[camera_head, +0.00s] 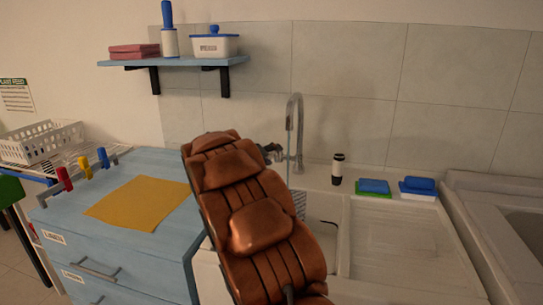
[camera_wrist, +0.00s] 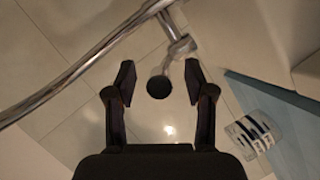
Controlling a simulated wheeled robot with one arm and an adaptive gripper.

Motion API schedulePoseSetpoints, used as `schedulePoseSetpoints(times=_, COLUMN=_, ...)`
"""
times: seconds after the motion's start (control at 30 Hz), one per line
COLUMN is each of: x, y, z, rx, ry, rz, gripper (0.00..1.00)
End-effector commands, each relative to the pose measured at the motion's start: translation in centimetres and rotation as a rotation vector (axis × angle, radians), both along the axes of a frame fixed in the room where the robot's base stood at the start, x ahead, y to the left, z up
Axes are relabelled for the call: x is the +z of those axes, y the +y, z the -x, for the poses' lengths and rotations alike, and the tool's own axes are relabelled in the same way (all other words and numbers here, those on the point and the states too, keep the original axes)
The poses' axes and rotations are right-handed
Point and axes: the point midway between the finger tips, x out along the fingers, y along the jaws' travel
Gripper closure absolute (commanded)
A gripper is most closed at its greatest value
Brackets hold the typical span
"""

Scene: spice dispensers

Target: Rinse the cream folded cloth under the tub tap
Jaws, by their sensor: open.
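No cream folded cloth can be made out in either view. A metal gooseneck tap (camera_head: 297,130) stands behind the white sink basin (camera_head: 343,235); I cannot tell if it is the tub tap. My gripper (camera_head: 272,152) is at the tap's left, partly hidden behind my brown arm. In the wrist view my gripper (camera_wrist: 158,82) is open, with nothing held between its fingers. A metal pipe with a small lever (camera_wrist: 181,46) is ahead of it, and a dark round end shows between the fingertips. My arm hides part of the basin.
A yellow cloth (camera_head: 142,202) lies flat on the blue cabinet (camera_head: 165,165). Pink folded cloths (camera_head: 134,51) lie on the wall shelf (camera_head: 180,61). A dark bottle (camera_head: 337,169) and two blue sponges (camera_head: 374,186) stand behind the drainboard (camera_head: 405,240). Another tub (camera_head: 490,215) is at right.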

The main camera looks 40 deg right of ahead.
Motion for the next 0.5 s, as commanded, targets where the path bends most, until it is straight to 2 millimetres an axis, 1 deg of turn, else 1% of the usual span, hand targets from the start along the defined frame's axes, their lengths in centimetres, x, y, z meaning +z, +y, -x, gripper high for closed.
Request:
schedulePoseSetpoints(times=0.17, x=0.0, y=0.0, z=0.0, rx=0.0, ry=0.0, rz=0.0, gripper=0.46)
schedulePoseSetpoints(times=0.27, x=0.1, y=0.4, z=0.1, rx=0.001, ry=0.0, rz=0.0, gripper=0.46)
schedulePoseSetpoints(times=0.37, x=0.4, y=1.4, z=0.2, rx=0.002, ry=0.001, rz=0.001, gripper=0.46)
schedulePoseSetpoints(times=0.5, x=1.2, y=3.7, z=0.7, rx=0.004, ry=0.0, rz=0.002, gripper=0.46)
